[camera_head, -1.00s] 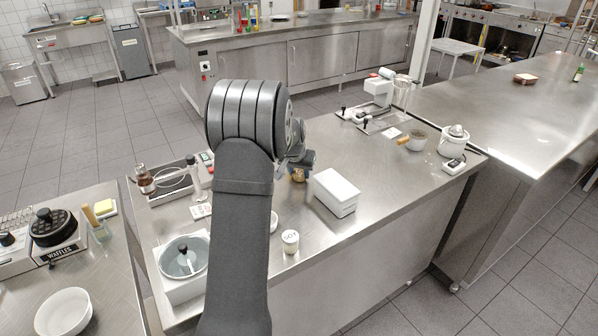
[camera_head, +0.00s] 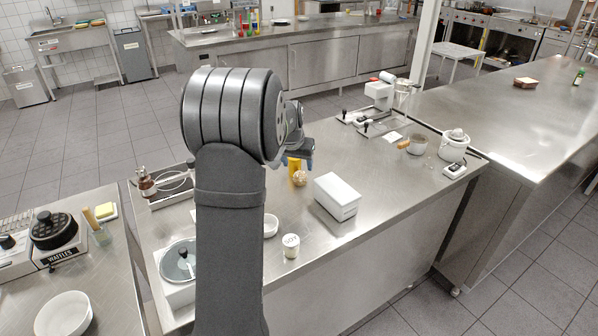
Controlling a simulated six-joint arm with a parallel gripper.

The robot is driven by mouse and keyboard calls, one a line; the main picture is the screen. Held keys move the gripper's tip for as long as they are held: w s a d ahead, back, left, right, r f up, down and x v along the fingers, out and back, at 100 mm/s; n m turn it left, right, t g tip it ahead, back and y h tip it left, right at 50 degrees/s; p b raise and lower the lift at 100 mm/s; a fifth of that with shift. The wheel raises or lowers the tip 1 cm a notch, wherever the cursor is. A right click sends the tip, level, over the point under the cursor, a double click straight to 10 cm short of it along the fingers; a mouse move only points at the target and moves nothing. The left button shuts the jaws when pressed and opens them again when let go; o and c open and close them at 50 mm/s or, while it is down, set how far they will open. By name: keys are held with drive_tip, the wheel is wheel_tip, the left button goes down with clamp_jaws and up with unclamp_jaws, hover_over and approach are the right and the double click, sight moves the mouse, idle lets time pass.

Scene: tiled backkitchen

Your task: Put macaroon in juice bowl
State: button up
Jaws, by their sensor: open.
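My gripper (camera_head: 303,158) shows only partly at the end of my arm, past the big dark joint. It is open, above the middle counter. A small round golden-brown thing (camera_head: 300,179), possibly the macaroon, is just below it in the picture, and looks apart from it. A yellow-orange upright thing (camera_head: 294,165) is beside that, partly hidden by my wrist. A small white bowl (camera_head: 271,226), possibly the juice bowl, stands on the counter nearer the camera, its left side hidden by my arm. I cannot tell what is in it.
A white box (camera_head: 337,197) stands right of the golden thing, and a small white tub (camera_head: 291,246) stands near the front edge. A grey-lidded pot (camera_head: 179,262) is at left. The right of the middle counter (camera_head: 395,190) has free room.

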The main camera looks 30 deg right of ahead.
drive_tip(key=shift+o, duration=0.5)
drive_tip(key=shift+v, duration=2.25)
wheel_tip(320, 180, up, 4)
drive_tip(key=s+d+n+t+y, duration=0.1)
drive_tip(key=s+d+n, duration=0.1)
drive_tip(key=s+n, duration=0.15)
drive_tip(key=n, duration=0.2)
approach(301, 174)
drive_tip(key=shift+m+y, duration=0.25)
drive_tip(key=shift+y, duration=0.05)
drive_tip(key=x, duration=0.5)
drive_tip(key=shift+d+f, duration=0.1)
drive_tip(key=shift+d, duration=0.35)
drive_tip(key=shift+a+x, duration=0.2)
drive_tip(key=shift+x, duration=2.45)
drive_tip(key=c, duration=1.1)
drive_tip(key=shift+c, duration=0.2)
